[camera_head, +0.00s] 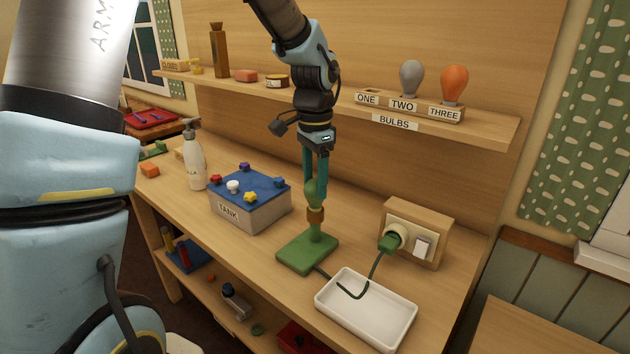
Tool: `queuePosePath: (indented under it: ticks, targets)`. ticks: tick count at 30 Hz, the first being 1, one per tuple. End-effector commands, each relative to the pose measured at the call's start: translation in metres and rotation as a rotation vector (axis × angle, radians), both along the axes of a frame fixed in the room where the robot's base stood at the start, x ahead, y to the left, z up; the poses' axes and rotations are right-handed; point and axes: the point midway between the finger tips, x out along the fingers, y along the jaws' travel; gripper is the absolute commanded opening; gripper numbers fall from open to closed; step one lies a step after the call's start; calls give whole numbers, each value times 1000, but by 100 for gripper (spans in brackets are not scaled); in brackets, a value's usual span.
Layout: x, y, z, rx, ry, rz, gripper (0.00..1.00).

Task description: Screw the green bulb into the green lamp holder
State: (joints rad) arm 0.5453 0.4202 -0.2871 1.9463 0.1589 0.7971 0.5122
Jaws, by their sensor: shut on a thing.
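The green lamp holder (308,252) stands on the bench, with a flat green base, a short stem and a brown socket (316,215) on top. My gripper (316,180) points straight down above it and is shut on the green bulb (315,192). The bulb is upright over the socket, and its lower end meets the socket's top. I cannot tell how deep the bulb sits in the socket. The fingers partly hide the bulb's upper part.
A green cord runs from the holder over a white tray (365,312) to a green plug (389,242) in a wooden socket box (432,222). A blue-topped tank box (250,200) and a pump bottle (194,158) stand left. A shelf above holds grey (411,78) and orange (454,84) bulbs.

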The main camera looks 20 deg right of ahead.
Motion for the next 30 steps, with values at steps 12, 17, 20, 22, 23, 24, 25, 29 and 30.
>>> queuePosePath:
  ticks: [12,17,20,22,23,24,25,29,30]
  targets:
    - [1,-1,1,-2,-2,-54,83]
    - [0,0,1,-1,-1,-53,95]
    - [0,0,0,-1,-1,-53,95]
    - [0,0,0,0,-1,-46,95]
    - [0,0,0,0,-1,-26,95]
    - [0,0,0,0,-1,0,95]
    - [0,0,0,0,-1,0,95]
    - [0,0,0,0,-1,-2,84]
    - [0,0,0,0,-1,-2,79]
